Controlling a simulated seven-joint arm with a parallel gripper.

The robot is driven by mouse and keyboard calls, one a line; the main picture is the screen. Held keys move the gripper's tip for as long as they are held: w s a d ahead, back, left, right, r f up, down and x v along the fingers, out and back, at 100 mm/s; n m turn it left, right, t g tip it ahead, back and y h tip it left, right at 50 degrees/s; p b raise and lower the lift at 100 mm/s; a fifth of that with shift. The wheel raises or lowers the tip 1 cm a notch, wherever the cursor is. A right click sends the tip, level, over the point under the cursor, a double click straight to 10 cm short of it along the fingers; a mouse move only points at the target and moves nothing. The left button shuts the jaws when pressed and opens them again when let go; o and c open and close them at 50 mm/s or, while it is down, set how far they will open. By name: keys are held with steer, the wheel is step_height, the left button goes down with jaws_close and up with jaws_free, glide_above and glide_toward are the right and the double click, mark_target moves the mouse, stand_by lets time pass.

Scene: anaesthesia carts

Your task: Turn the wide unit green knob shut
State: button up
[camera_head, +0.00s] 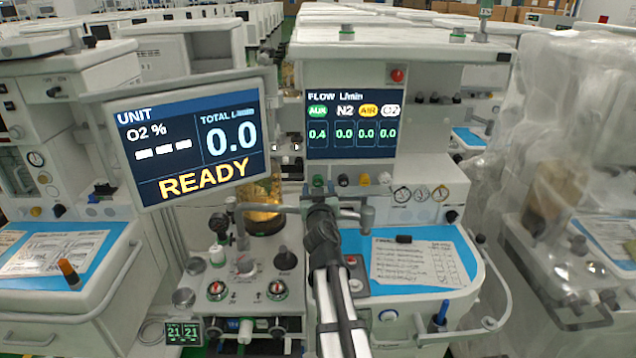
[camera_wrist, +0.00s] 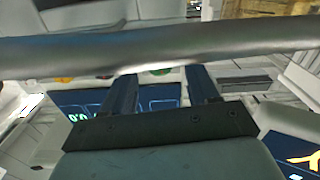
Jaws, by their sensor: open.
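The wide unit's green knob (camera_head: 318,181) is the leftmost in a row of small knobs under the flow screen (camera_head: 350,125). The screen's green AUX column reads 0.4; the other columns read 0.0. My gripper (camera_head: 321,206) is just below the green knob, reaching up from the front. In the wrist view, my open gripper (camera_wrist: 160,75) has its two dark fingers apart. The green knob (camera_wrist: 160,71) shows between the fingertips, partly hidden by a grey bar. I cannot tell how far it is from the fingers or whether they touch it.
The grey horizontal bar (camera_wrist: 100,55) crosses the wrist view close to the fingertips. Black (camera_head: 342,180), yellow (camera_head: 364,180) and white (camera_head: 385,179) knobs stand to the right of the green one. The READY monitor (camera_head: 190,140) juts out at left.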

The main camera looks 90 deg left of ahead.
mark_target(318, 183)
steer(key=a, duration=0.4)
steer(key=c, duration=1)
steer(key=shift+m, duration=1.6)
steer(key=shift+c, duration=0.2)
steer(key=o, duration=1)
steer(key=shift+o, duration=0.2)
